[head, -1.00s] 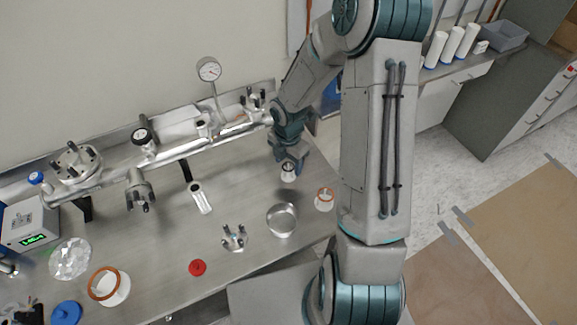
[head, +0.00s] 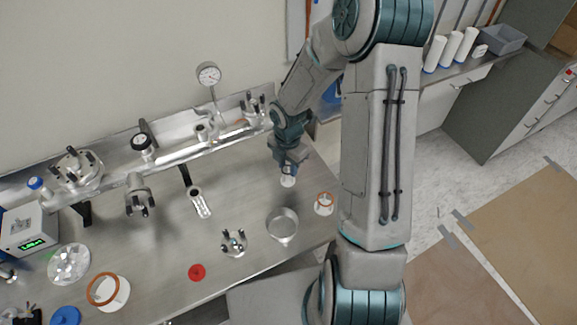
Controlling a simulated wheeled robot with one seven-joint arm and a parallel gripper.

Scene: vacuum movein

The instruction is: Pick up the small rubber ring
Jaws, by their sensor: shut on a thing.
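My gripper (head: 289,168) points down over a small white holder (head: 288,182) on the right part of the bench. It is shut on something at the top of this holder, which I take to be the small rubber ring. The ring itself is hidden by the jaws and too small to make out. I cannot tell whether it is clear of the holder.
An orange ring on a white holder (head: 324,204) stands right of my gripper, and a metal cup (head: 282,224) stands in front. A larger orange ring (head: 103,288), a red disc (head: 196,272) and clamps lie left. A metal pipe (head: 180,155) runs along the back.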

